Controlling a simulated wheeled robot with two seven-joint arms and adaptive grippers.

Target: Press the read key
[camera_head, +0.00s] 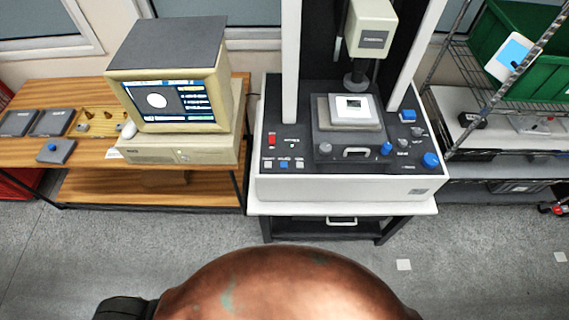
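The measuring machine (345,186) stands in the middle, with a dark sloped control panel on its front. Neither of my grippers shows in this view. Nothing touches the keys.
A red switch (271,139), blue knobs (430,160) and a stage (352,112) sit on the machine. An old computer (170,95) stands on a wooden bench (85,153) at left. A wire shelf with a green crate (520,50) is at right. Floor in front is clear.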

